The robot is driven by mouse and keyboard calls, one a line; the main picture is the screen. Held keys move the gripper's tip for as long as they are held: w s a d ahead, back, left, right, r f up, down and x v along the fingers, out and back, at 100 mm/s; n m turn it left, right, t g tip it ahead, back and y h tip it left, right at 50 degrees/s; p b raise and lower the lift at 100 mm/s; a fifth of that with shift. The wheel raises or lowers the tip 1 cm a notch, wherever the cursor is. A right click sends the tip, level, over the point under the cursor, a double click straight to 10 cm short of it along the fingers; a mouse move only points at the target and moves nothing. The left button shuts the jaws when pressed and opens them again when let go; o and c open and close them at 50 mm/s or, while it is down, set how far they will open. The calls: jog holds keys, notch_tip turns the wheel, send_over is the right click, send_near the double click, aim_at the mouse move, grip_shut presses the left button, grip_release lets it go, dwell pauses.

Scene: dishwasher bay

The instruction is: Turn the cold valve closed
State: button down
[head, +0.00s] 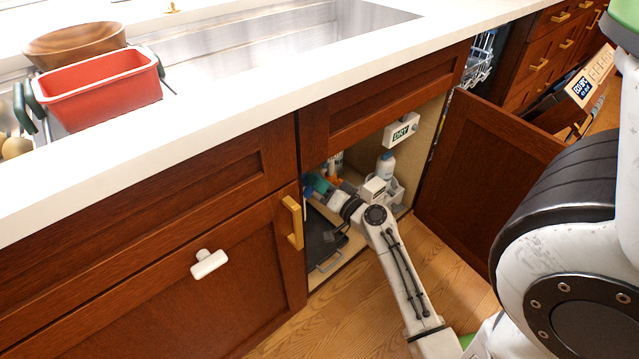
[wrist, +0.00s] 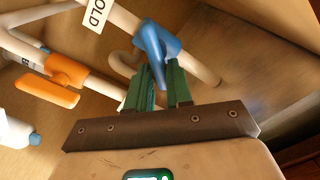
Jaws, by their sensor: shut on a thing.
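The cold valve's blue handle (wrist: 155,42) sits on a white pipe at the top middle of the wrist view. A white tag (wrist: 97,14) reading "OLD", its first letter cut off, hangs beside it. My gripper (wrist: 160,72) has green fingers shut on the lower part of the blue handle. In the head view, my gripper reaches into the open cabinet under the sink, and its fingers are too small there to show the grip. An orange valve handle (wrist: 47,91) is on another pipe to the left.
A white bottle (head: 386,165) and a caddy stand right of my arm inside the cabinet. A dark tray (head: 322,240) lies on its floor. The open cabinet door (head: 485,165) stands to the right. Pipes crowd the space around the handle.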

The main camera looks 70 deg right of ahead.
jog(key=shift+s+f+m, duration=0.1)
jog(key=shift+f+m, duration=0.25)
jog(key=shift+m, duration=0.8)
jog(key=shift+f+m, duration=0.3)
jog(key=shift+m, duration=0.85)
jog(key=shift+f+m+p, duration=0.15)
jog(key=shift+m, duration=1)
jog(key=shift+f+m+p, duration=0.15)
jog(key=shift+m, duration=1)
jog(key=c, duration=1.2)
grip_release()
jog(key=shift+o, duration=0.7)
jog(key=shift+d+r, duration=0.1)
jog(key=shift+r, duration=0.1)
jog(key=v, duration=1)
jog(key=shift+s, duration=0.35)
